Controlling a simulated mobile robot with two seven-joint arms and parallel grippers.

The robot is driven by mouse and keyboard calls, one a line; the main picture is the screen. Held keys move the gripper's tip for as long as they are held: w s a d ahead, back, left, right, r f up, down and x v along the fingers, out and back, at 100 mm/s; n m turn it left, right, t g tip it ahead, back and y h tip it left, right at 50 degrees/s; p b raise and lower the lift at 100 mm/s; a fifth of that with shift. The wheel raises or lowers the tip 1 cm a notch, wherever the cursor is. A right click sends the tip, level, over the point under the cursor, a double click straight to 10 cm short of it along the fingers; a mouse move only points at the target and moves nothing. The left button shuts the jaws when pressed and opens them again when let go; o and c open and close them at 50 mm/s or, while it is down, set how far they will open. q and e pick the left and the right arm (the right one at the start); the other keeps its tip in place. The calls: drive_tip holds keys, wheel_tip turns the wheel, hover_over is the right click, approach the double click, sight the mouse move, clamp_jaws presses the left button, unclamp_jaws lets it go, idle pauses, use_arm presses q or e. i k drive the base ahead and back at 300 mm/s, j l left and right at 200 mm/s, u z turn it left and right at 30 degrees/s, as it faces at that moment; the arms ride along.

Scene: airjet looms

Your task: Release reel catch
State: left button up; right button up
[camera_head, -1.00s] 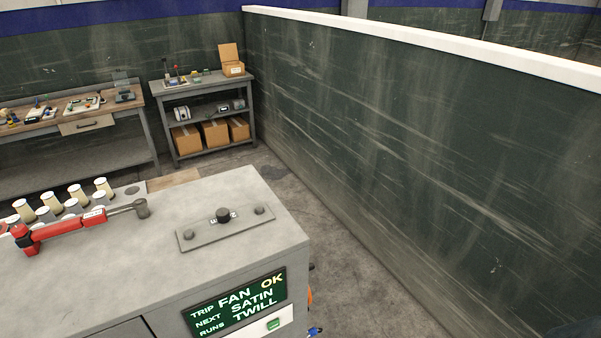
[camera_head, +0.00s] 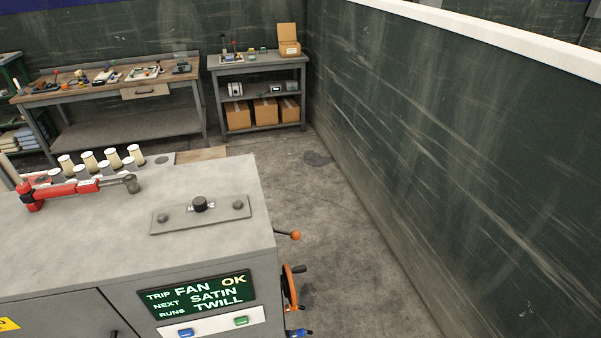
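No part is labelled as a reel catch in view, and I cannot tell which part it is. A grey machine cabinet (camera_head: 90,245) fills the lower left. On its right side are an orange-knobbed lever (camera_head: 289,235), an orange handwheel (camera_head: 290,287) and a blue fitting (camera_head: 299,332) at the bottom edge. A metal plate with a black knob (camera_head: 200,205) lies on its top. The front display (camera_head: 197,294) reads TRIP FAN OK, NEXT SATIN, RUNS TWILL, above a blue button (camera_head: 186,332) and a green button (camera_head: 241,320). Neither gripper is in view.
A workbench (camera_head: 125,130) and a shelf with boxes (camera_head: 258,90) stand behind. A dark wall (camera_head: 450,140) bounds the right. Floor (camera_head: 345,230) between cabinet and wall is clear.

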sight(295, 235)
drive_tip(key=i+l+u, duration=0.1)
drive_tip(key=i+l, duration=0.15)
drive_tip(key=i+l+u, duration=0.1)
drive_tip(key=i+l, duration=0.15)
drive_tip(key=l, duration=0.15)
drive_tip(key=i+l+u, duration=0.1)
drive_tip(key=l, duration=0.25)
drive_tip(key=i+l+u, duration=0.15)
drive_tip(key=i+l, duration=0.2)
drive_tip(key=i+l+u, duration=0.1)
drive_tip(key=l, duration=0.3)
drive_tip(key=i+l+u, duration=0.1)
drive_tip(key=i+l, duration=0.15)
drive_tip(key=l, duration=0.2)
